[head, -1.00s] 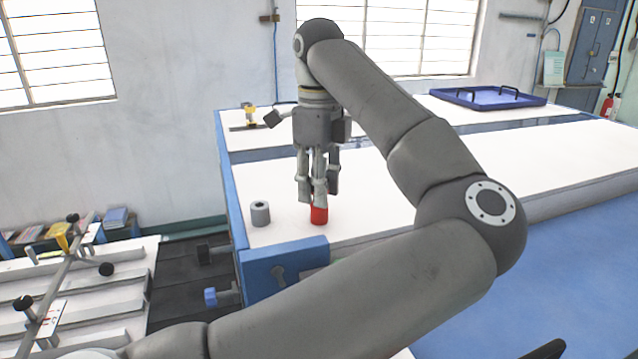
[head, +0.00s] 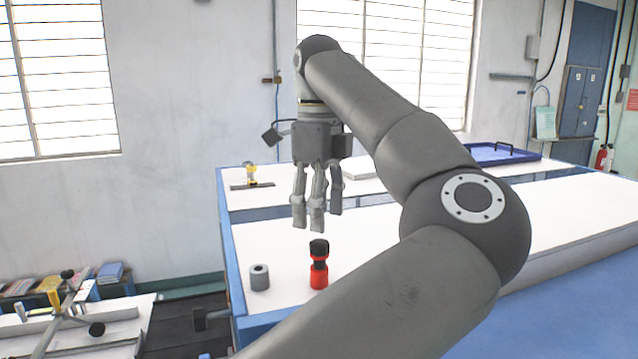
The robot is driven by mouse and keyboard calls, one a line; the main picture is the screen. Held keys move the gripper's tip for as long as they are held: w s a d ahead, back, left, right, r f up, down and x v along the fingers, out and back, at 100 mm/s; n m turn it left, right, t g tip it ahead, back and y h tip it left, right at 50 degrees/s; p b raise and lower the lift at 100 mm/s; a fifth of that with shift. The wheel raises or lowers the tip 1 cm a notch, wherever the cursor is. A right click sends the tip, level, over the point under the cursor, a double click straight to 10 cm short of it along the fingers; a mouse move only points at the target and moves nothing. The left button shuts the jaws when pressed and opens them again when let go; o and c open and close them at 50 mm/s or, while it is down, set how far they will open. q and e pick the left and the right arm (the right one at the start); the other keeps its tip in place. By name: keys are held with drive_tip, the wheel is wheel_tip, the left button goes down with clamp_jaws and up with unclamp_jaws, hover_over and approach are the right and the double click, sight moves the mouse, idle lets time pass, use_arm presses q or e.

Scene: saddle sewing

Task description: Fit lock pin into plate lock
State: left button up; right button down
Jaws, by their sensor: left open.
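A red cylindrical piece (head: 319,276) stands upright on the white table. My right gripper is not in view.
A grey hollow cylinder (head: 260,277) stands on the table, left of the red piece. The white table (head: 280,240) is clear around the pieces.

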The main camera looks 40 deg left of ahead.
use_arm(q)
drive_tip(key=shift+r, duration=2.25)
drive_tip(key=shift+f, duration=0.1)
